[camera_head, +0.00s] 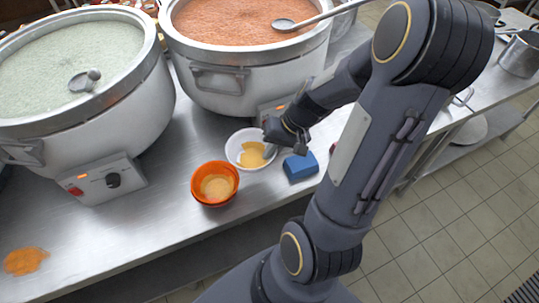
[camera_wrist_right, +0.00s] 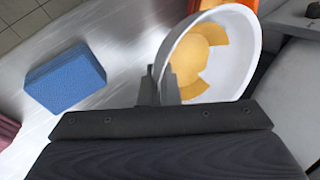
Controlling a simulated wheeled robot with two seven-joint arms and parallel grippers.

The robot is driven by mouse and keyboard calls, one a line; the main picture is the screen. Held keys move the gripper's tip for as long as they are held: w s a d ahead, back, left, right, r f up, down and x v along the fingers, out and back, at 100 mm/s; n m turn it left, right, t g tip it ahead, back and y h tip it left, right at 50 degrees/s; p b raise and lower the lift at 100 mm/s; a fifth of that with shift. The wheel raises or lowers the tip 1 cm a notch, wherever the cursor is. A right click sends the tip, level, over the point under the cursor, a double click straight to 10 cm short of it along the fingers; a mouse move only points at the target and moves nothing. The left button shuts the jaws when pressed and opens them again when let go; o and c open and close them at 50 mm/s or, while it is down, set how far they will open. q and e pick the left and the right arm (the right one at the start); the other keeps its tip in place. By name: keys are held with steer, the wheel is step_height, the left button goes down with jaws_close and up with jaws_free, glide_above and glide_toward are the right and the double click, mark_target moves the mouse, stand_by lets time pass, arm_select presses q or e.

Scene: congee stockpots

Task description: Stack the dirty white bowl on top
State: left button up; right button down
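The dirty white bowl (camera_head: 233,148), with yellow-orange residue inside, is on the steel counter just behind and right of an orange bowl (camera_head: 208,199). The orange bowl has pale residue inside and stands upright. My right gripper (camera_head: 270,150) is at the white bowl's right rim. In the right wrist view, the gripper's fingers (camera_wrist_right: 162,84) are close together with the rim of the white bowl (camera_wrist_right: 245,50) between them, one finger inside the bowl. The orange bowl (camera_wrist_right: 252,5) shows partly behind it. My left gripper is not in view.
A blue sponge (camera_head: 300,166) lies right of the white bowl; it also shows in the wrist view (camera_wrist_right: 66,78). Two large stockpots (camera_head: 120,105) (camera_head: 215,80) stand behind. An orange spill (camera_head: 25,261) is at the left.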

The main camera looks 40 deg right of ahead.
steer(key=w+d+f, duration=0.2)
steer(key=f, duration=0.1)
steer(key=w+d+f, duration=0.1)
steer(key=f, duration=0.1)
steer(key=shift+w+d+f, duration=0.2)
steer(key=shift+f, duration=0.05)
steer(key=shift+w+d+f+b, duration=0.1)
steer(key=shift+f+b, duration=0.25)
steer(key=shift+f, duration=1.45)
steer(key=shift+f, duration=0.15)
steer(key=c, duration=1.9)
jaws_free()
steer(key=shift+c, duration=0.2)
